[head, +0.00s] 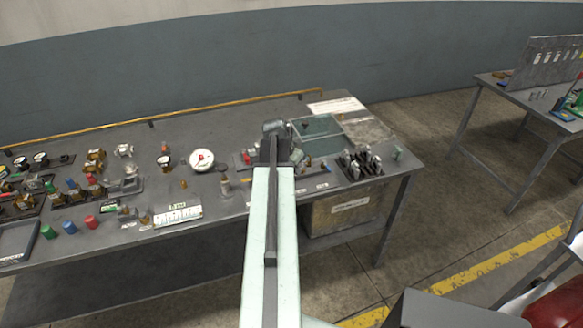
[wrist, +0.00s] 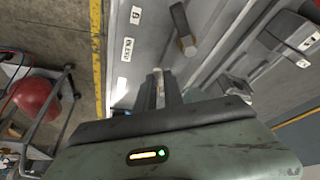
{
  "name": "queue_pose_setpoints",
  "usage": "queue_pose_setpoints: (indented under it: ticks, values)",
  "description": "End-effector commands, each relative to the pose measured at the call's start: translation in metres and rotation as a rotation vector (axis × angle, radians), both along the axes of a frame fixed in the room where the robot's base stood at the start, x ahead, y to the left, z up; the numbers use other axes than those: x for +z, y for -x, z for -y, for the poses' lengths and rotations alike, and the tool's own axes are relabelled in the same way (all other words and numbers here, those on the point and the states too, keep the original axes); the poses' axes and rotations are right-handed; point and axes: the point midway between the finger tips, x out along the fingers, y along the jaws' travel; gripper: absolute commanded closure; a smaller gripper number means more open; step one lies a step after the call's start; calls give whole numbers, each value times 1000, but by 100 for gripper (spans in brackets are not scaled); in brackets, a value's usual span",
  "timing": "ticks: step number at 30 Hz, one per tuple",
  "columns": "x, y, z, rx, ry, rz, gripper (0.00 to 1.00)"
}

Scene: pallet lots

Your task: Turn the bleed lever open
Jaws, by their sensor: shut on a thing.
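My gripper (head: 272,142) is over the right half of the grey workbench, at the end of my pale green arm. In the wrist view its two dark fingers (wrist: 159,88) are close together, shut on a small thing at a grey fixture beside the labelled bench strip. I take this to be the bleed lever; the fingers hide most of it, and its angle cannot be told. A brown-grey knob-ended post (wrist: 186,38) stands near the fingers, apart from them.
A white round gauge (head: 202,160) and several valves and fittings stand left on the workbench (head: 225,122). A dark rack of grey-topped parts (head: 361,163) and a green-lined tray (head: 318,126) are at right. A yellow rail (head: 200,111) runs along the back. A second table stands far right.

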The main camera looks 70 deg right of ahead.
Motion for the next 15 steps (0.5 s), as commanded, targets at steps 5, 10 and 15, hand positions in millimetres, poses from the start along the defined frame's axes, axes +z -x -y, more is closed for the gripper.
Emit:
queue_pose_setpoints:
  ticks: [5,10,15]
  values:
    - [0,10,-4,161,0,0,100]
    - [0,19,-3,321,0,0,100]
    - [0,27,-2,483,1,-1,100]
